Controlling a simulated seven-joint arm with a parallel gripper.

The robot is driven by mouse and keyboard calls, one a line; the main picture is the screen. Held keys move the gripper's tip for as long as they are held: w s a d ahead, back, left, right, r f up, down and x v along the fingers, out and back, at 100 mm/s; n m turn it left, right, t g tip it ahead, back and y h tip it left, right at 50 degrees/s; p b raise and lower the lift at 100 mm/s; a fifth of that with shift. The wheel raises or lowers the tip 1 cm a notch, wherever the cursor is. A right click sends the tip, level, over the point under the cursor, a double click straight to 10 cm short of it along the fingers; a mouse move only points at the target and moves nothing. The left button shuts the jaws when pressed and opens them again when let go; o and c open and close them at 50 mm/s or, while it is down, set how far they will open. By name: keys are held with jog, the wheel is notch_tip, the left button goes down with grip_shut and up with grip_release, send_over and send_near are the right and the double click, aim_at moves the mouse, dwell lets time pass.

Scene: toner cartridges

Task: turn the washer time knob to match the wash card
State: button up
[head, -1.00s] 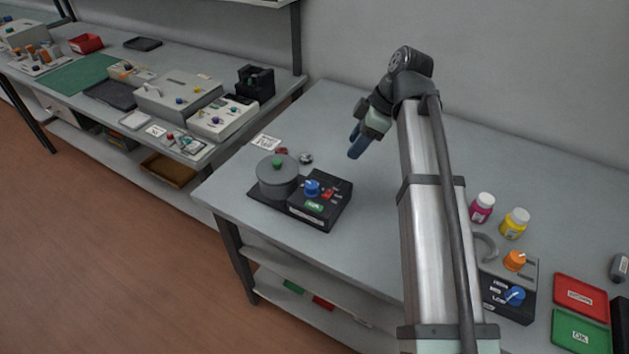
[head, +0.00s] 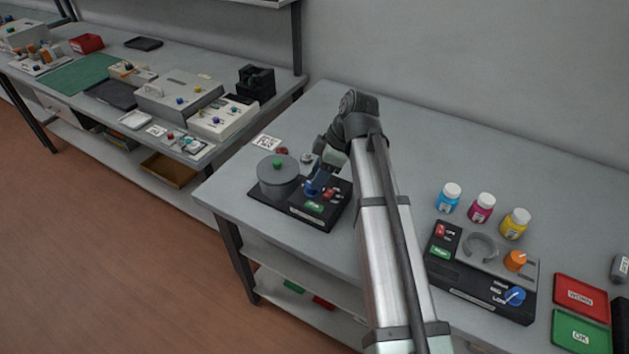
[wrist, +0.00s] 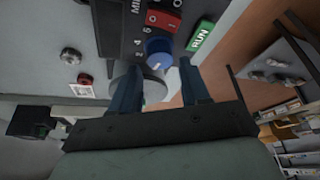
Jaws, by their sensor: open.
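The washer (head: 265,203) is a black box at the table's left end with a grey drum on it. Its blue time knob (wrist: 158,47) has a white pointer mark and sits beside printed numbers, a 2 and a 4 among them, under the word MIN. My gripper (head: 317,182) is at this knob in the head view and partly hides it. In the wrist view my open blue fingers (wrist: 160,72) point at the knob from either side; I cannot tell whether they touch it. The wash card (head: 265,142) lies behind the washer, its writing too small to read.
A red switch (wrist: 164,20) and a green RUN button (wrist: 201,38) are close to the knob. A small red part (head: 282,150) and a metal part (head: 306,158) lie behind the washer. A second black device (head: 470,290) and several bottles stand at right.

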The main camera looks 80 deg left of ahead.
jog(key=shift+x, duration=1.75)
jog(key=c, duration=0.8)
jog(key=shift+o, duration=0.2)
